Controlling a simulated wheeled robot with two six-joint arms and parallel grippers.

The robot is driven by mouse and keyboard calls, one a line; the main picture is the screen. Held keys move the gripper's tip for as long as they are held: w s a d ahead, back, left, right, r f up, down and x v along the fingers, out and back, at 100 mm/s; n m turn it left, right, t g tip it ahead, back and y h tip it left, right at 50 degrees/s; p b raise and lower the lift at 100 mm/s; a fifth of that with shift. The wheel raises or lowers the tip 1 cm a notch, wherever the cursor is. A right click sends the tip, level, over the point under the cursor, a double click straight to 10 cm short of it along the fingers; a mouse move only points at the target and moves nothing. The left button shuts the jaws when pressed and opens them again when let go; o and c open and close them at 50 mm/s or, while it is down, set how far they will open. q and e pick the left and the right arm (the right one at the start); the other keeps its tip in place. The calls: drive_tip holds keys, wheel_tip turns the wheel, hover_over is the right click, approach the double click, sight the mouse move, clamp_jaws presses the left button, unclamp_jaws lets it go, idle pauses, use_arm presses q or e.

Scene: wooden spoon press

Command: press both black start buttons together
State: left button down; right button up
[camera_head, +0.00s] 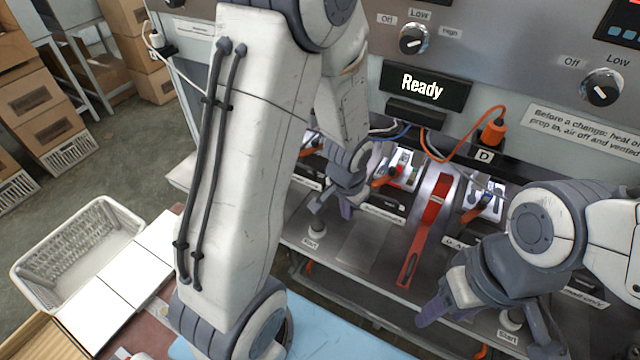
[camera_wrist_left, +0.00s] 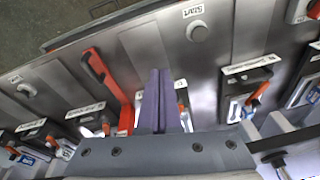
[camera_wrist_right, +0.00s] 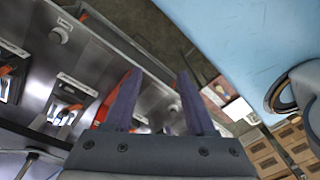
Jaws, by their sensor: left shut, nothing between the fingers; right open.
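The left start button (camera_head: 316,228), a pale round knob above a "Start" label, sits on the steel ledge. It also shows in the left wrist view (camera_wrist_left: 196,30). My left gripper (camera_head: 346,208) is shut and empty, behind and to the right of that button; I see no contact. Its closed purple fingers show in the left wrist view (camera_wrist_left: 158,72).
A red lever (camera_head: 425,230) stands between the two buttons. Orange clamps and an orange cable (camera_head: 470,140) are behind. The display (camera_head: 422,88) reads "Ready". A white basket (camera_head: 75,250) and a blue mat (camera_head: 325,325) lie nearer. My left arm hides part of the ledge.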

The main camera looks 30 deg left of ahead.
use_arm(q)
drive_tip(key=w+a+f+n+p, duration=0.1)
drive_tip(key=a+f+n+p, duration=0.15)
drive_tip(key=a+f, duration=0.55)
use_arm(e)
wheel_tip(320, 180, up, 4)
drive_tip(key=shift+f, duration=0.1)
use_arm(q)
drive_tip(key=shift+t, duration=0.3)
drive_tip(key=f+b, duration=0.1)
drive_tip(key=b, duration=0.1)
drive_tip(key=w+a+f+b, duration=0.1)
drive_tip(key=f, duration=0.1)
drive_tip(key=a+f+b, duration=0.1)
drive_tip(key=f+b, duration=0.1)
drive_tip(key=shift+w+f+b, duration=0.25)
drive_tip(key=shift+w+b, duration=0.05)
drive_tip(key=shift+w, duration=0.05)
use_arm(e)
wheel_tip(320, 180, down, 6)
drive_tip(key=shift+r, duration=0.15)
drive_tip(key=shift+c, duration=1.3)
use_arm(q)
drive_tip(key=shift+w+f, duration=0.15)
drive_tip(key=shift+f, duration=0.05)
use_arm(e)
clamp_jaws()
use_arm(q)
drive_tip(key=shift+r, duration=0.1)
